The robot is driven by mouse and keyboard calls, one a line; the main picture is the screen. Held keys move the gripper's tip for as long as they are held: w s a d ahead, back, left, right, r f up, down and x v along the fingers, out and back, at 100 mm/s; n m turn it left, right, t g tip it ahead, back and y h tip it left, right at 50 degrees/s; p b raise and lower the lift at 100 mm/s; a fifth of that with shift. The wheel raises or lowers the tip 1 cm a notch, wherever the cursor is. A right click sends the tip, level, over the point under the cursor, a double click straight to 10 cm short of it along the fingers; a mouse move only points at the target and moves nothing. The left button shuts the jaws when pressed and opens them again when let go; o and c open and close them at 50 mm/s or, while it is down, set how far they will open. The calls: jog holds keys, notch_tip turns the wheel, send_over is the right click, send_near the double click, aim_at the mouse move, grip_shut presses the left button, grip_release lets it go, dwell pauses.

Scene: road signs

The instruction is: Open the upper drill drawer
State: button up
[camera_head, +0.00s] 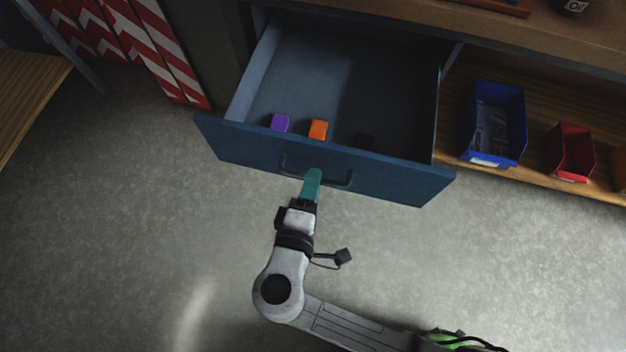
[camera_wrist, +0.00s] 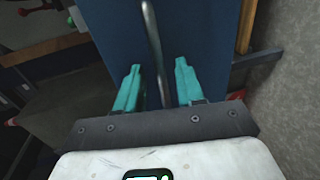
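The blue drawer (camera_head: 345,178) is pulled well out from under the bench, and its inside shows in the head view. Its dark bar handle (camera_head: 340,185) is on the front face. My gripper (camera_head: 314,172), with teal fingers, is at the middle of the handle. In the wrist view, the fingers of my gripper (camera_wrist: 158,70) are spread apart, and the handle bar (camera_wrist: 154,45) runs between them with gaps on both sides. The drawer front (camera_wrist: 165,35) fills the middle of that view. A purple block (camera_head: 280,123) and an orange block (camera_head: 318,130) lie inside the drawer.
A blue bin (camera_head: 515,125) and a red bin (camera_head: 570,150) stand on the wooden shelf (camera_head: 540,178) right of the drawer. Red-and-white striped boards (camera_head: 165,55) lean at the upper left. The concrete floor (camera_head: 130,220) in front is clear.

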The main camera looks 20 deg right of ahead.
jog(key=v, duration=0.9)
jog(key=shift+s+a, duration=0.2)
jog(key=shift+s, duration=0.15)
jog(key=d+f+m+g+p, duration=0.1)
jog(key=d+m+g+p, duration=0.2)
jog(key=d, duration=0.4)
jog(key=d+f+m+g+p, duration=0.1)
jog(key=d+f+m+g, duration=0.1)
jog(key=d+g, duration=0.45)
jog(key=s+d+r+m+g+y+p, duration=0.2)
jog(key=s+d+m+y, duration=0.4)
jog(key=d+y, duration=0.3)
jog(key=shift+s+d+r+p, duration=0.2)
jog(key=shift+s+d+p, duration=0.3)
jog(key=shift+d+p, duration=0.2)
